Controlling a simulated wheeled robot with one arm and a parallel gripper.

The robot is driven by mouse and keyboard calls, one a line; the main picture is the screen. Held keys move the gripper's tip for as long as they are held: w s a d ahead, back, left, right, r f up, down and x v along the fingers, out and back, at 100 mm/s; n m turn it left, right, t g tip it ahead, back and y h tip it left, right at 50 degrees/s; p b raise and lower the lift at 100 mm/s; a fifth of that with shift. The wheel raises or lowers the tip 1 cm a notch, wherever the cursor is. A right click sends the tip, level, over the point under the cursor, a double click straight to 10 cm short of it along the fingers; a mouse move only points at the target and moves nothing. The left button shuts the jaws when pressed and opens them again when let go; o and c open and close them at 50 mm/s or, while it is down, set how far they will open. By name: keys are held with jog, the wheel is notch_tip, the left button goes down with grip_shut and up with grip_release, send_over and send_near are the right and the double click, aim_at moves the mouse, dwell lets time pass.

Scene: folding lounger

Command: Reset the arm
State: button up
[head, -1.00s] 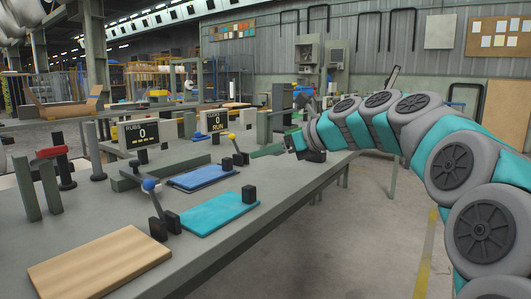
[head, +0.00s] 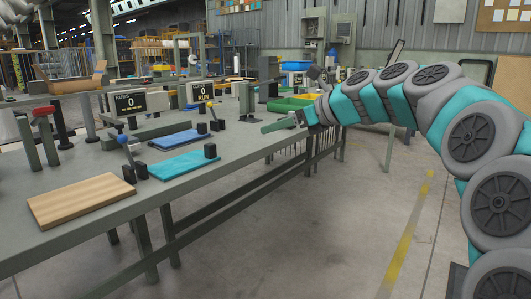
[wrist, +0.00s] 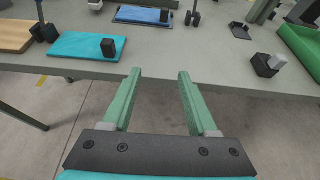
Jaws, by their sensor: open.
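My arm curves in from the right side of the head view. My gripper (head: 280,124) is at the table's (head: 225,160) right edge, pointing left. In the wrist view its two green fingers (wrist: 159,74) are apart with nothing between them, over the floor just short of the table edge. A teal pad (wrist: 80,46) with a black block (wrist: 108,48) lies left of the fingers. A blue pad (wrist: 145,15) lies beyond it. Both pads also show in the head view, the teal one (head: 178,167) in front of the blue one.
A wooden board (head: 80,200) lies at the table's near left. Two display boxes, a blue-knobbed lever (head: 126,146) and a red-topped post stand on the table. A green tray (wrist: 303,45) is at the right in the wrist view. The floor (head: 320,230) right of the table is clear.

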jog(key=s+f+n+g+h, duration=0.5)
jog(key=s+f+n, duration=0.8)
jog(key=s+f, duration=0.75)
jog(key=s+d+f+n+g+h, duration=0.1)
jog(key=s+d+f+n+h, duration=0.1)
jog(key=s, duration=0.6)
jog(key=s+d+f+n+g+h, duration=0.1)
jog(key=s+d+f+n+g, duration=0.1)
jog(key=s+d+f+n, duration=0.3)
jog(key=s+d+f+n+g+h, duration=0.2)
jog(key=s+d+f+n, duration=0.2)
jog(key=s, duration=0.7)
notch_tip(320, 180, down, 3)
jog(key=shift+d+r+n+h, duration=0.15)
jog(key=shift+d+n+h, duration=0.15)
jog(key=shift+n, duration=0.3)
